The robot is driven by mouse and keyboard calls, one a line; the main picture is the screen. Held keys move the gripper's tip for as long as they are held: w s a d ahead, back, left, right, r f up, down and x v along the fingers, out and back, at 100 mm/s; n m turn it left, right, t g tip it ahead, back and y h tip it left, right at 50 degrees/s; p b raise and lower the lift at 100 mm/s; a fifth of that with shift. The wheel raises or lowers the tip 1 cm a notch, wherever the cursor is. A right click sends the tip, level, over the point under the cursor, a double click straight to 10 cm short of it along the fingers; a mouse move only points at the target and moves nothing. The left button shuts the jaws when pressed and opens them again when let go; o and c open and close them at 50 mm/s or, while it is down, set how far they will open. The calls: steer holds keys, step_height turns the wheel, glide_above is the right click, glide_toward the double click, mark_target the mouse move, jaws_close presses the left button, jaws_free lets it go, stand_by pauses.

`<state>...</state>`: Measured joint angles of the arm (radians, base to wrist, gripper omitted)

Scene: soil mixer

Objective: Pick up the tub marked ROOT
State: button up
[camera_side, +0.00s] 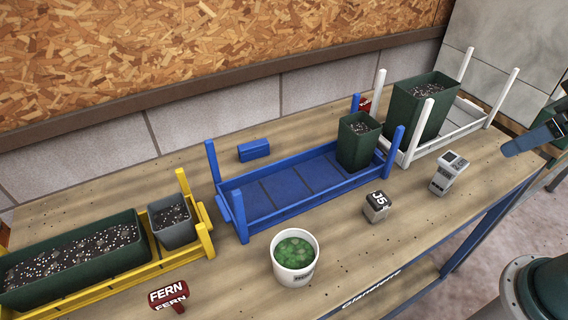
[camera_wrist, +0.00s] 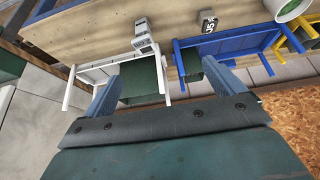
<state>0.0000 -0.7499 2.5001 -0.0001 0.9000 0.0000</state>
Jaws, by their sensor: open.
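A white round tub (camera_side: 292,272) with green pieces inside stands upright on the table near the front edge, in front of the blue rack. Dark lettering on its lower front is too small to read fully. The tub also shows in the wrist view at the top right corner (camera_wrist: 283,7), partly cut off. My gripper (camera_side: 514,147) is at the far right edge of the side view, well apart from the tub. In the wrist view my gripper (camera_wrist: 161,72) has its two blue fingers wide apart, with nothing held between them.
A blue rack (camera_side: 240,222) with one dark green pot, a white rack (camera_side: 404,161) with a larger pot, and a yellow rack (camera_side: 207,238) with planters stand along the table. A J5 block (camera_side: 377,207), grey meter (camera_side: 449,174), blue box (camera_side: 254,150) and red FERN marker (camera_side: 168,295) sit nearby.

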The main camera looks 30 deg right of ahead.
stand_by(0.3)
steer(key=w+a+f+n+g+y, duration=0.1)
steer(key=w+a+n, duration=0.25)
steer(key=a, duration=0.35)
steer(key=w+a+f+n+y, duration=0.1)
steer(key=w+a+n, duration=0.2)
steer(key=w+a, duration=0.3)
steer(key=a+f+n+g, duration=0.1)
steer(key=a+f+n, duration=0.1)
steer(key=a, duration=0.6)
steer(key=s+a+f+n+y, duration=0.1)
steer(key=a+f+n, duration=0.2)
steer(key=a, duration=0.5)
steer(key=shift+s+a+g+y, duration=0.2)
steer(key=shift+s+g+y, duration=0.1)
steer(key=shift+g, duration=0.1)
steer(key=shift+f+n, duration=0.15)
steer(key=shift+n, duration=0.1)
steer(key=shift+x, duration=4.2)
glide_above(294, 250)
steer(key=s+a, duration=0.2)
steer(key=s, duration=0.1)
steer(key=shift+w+d+f, duration=0.1)
steer(key=shift+f, duration=2.3)
